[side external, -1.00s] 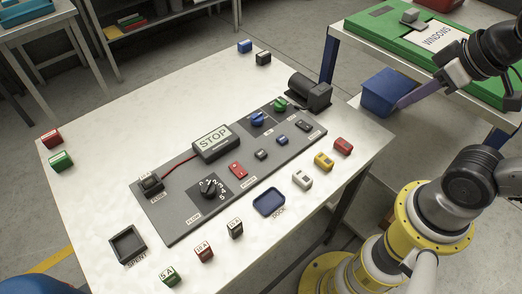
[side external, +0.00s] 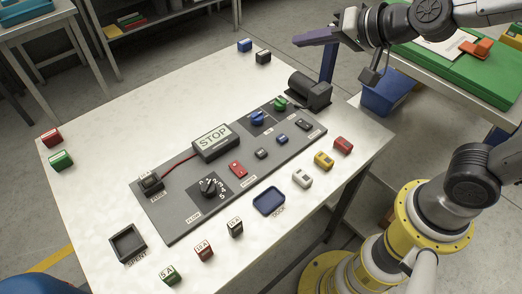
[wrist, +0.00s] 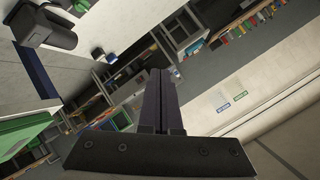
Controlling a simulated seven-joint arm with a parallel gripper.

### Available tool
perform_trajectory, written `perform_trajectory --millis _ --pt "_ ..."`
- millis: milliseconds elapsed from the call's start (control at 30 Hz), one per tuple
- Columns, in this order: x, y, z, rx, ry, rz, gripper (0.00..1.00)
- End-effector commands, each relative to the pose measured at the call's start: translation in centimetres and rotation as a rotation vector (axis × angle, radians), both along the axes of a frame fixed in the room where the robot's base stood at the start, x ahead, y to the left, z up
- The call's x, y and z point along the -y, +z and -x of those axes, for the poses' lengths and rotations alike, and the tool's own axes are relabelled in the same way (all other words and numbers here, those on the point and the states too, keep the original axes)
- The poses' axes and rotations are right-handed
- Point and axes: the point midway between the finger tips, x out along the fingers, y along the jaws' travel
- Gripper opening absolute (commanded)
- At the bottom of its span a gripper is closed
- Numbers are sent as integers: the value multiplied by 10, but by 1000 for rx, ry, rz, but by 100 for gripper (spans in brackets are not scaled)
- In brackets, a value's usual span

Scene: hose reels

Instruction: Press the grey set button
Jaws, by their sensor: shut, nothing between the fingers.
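The dark grey control panel (side external: 190,222) lies on the white table, with several controls on it. My gripper (side external: 300,38) is up at the top of the side view, past the panel's far right end and well away from the buttons. Its purple fingers are shut and empty. In the wrist view the fingers (wrist: 163,100) point out over the room; no button shows there.
A black motor-like block (side external: 311,91) stands at the panel's right end. A blue bin (side external: 385,95) and a green case (side external: 455,80) are at right. Loose coloured blocks and a blue dock tray (side external: 269,202) lie along the front.

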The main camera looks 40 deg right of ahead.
Motion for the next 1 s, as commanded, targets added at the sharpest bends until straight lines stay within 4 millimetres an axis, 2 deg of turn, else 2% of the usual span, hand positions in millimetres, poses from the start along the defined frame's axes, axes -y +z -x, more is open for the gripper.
perform_trajectory --millis 33,100,200,300,500,700,1000 --pt "-9 -17 -13 -22 -31 -25 0" --pt "-18 -38 -27 -45 -83 -50 0" --pt "-33 -74 -38 -91 -139 -54 0" --pt "-49 -109 -38 -147 -158 -34 0" --pt "-76 -153 -25 -237 -109 16 0" --pt "-90 -164 -18 -259 -73 37 0" --pt "-90 -163 -18 -257 -70 36 0"
